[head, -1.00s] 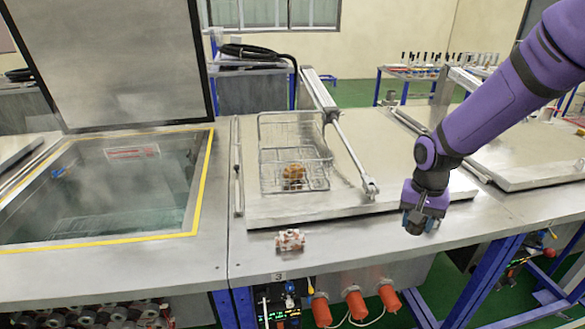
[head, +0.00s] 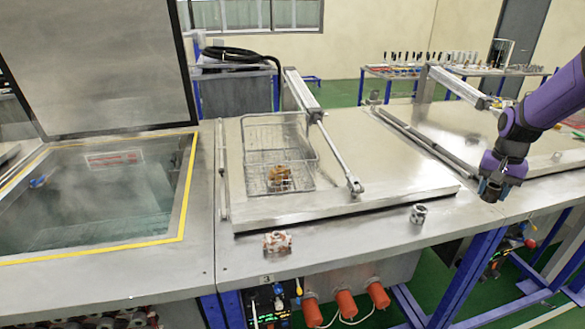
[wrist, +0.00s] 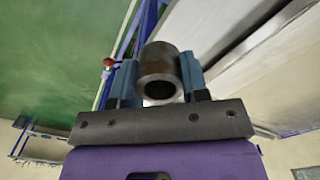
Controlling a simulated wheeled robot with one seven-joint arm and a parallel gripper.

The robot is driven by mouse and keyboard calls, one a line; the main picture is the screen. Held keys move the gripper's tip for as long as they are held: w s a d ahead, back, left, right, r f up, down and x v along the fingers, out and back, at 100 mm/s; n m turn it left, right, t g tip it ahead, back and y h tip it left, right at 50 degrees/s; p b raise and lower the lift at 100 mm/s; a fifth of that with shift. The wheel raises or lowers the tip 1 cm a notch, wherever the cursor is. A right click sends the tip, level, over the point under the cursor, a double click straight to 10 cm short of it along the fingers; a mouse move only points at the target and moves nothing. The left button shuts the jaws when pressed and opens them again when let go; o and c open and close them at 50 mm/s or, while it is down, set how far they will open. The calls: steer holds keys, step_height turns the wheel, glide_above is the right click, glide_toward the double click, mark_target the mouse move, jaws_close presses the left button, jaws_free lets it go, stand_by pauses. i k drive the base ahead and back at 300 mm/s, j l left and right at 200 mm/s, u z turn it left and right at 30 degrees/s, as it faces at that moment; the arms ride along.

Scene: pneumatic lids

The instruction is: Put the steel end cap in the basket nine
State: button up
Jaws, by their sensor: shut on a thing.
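My gripper (head: 489,191) is over the front right part of the bench in the head view, right of the wire basket. In the wrist view its blue fingers (wrist: 158,82) are shut on a dark steel cylinder with a round hollow end, which looks like the steel end cap (wrist: 160,64). In the head view this piece is hard to make out under the gripper. A wire basket (head: 252,128) stands on the flat lid at centre, with an orange-brown part (head: 279,175) inside. No number on the basket is legible.
A small metal cylinder (head: 418,214) and a red-and-white part (head: 277,242) stand on the bench front. An open tank (head: 95,205) with a raised lid (head: 90,65) is at left. A lid strut (head: 335,150) rises right of the basket.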

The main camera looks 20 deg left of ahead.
mark_target(275, 156)
steer(key=j+u, duration=0.7)
steer(key=i+j+u, duration=0.1)
steer(key=j+u, duration=0.2)
steer(key=i+j, duration=0.1)
steer(key=i, duration=0.2)
steer(key=i+j, duration=0.15)
steer(key=i, duration=0.15)
